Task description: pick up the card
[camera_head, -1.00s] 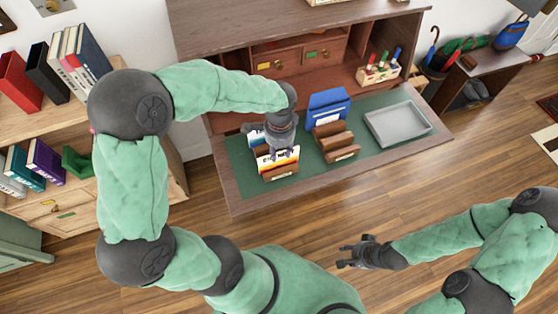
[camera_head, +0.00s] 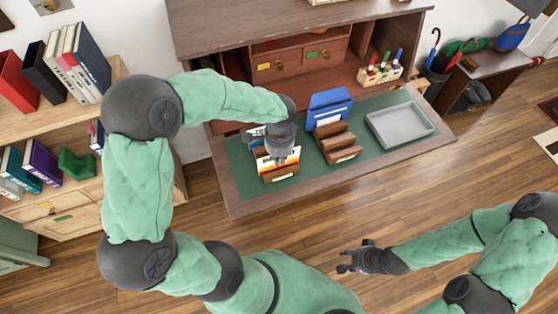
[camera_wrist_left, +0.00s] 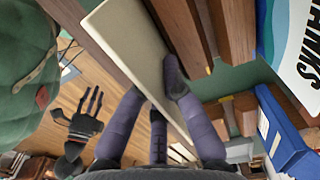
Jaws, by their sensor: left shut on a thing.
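My left gripper (camera_head: 281,152) is over the left wooden card holder (camera_head: 281,174) on the green desk mat. A card with coloured stripes (camera_head: 291,158) shows just under its fingers. In the left wrist view, my left gripper (camera_wrist_left: 158,95) is shut on a pale, edge-tilted card (camera_wrist_left: 130,45), with fingers on both sides. Whether the card's lower edge still touches the holder I cannot tell. My right gripper (camera_head: 345,262) is empty over the floor, its fingers spread; it also shows in the left wrist view (camera_wrist_left: 85,118).
A second wooden holder (camera_head: 338,146) and a blue card or folder (camera_head: 328,108) stand to the right. A grey tray (camera_head: 400,124) lies at the mat's right end. A pen box (camera_head: 379,75) is behind it. Another lettered card (camera_wrist_left: 298,45) is near the left gripper.

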